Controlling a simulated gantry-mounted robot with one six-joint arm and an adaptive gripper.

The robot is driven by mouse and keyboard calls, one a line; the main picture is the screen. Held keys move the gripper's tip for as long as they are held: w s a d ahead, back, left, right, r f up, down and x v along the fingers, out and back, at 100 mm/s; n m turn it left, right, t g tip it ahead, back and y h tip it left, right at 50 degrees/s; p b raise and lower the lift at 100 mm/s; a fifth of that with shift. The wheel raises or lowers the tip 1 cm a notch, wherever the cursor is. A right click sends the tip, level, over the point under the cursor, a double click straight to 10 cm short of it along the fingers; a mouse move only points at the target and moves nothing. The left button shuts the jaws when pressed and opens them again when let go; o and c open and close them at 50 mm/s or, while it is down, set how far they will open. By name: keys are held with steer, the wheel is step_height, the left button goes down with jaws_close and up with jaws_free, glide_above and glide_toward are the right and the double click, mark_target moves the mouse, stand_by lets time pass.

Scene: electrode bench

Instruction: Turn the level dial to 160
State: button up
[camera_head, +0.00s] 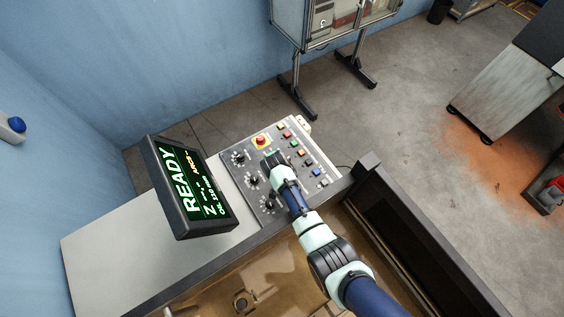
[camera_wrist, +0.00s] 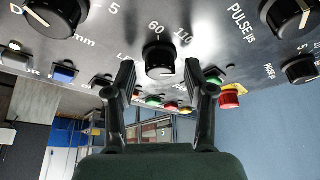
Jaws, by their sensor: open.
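A black dial (camera_wrist: 159,61), marked 60 and 110 and with a label beginning "LE", sits on the grey control panel (camera_wrist: 205,30) in the wrist view. A faint pale mark shows on it, but its exact setting is unclear. My gripper (camera_wrist: 160,77) is open, with one finger on each side of this dial and gaps to both. I cannot tell how far the fingertips stand off the panel. In the head view my gripper (camera_head: 270,160) is over the panel (camera_head: 230,145) and hides this dial.
Other dials (camera_wrist: 288,14) and (camera_wrist: 56,12) flank it in the wrist view. A red emergency button (camera_wrist: 230,96) and several coloured buttons lie close to the fingers.

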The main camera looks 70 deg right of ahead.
steer(key=v, duration=1.2)
steer(key=shift+d, duration=0.1)
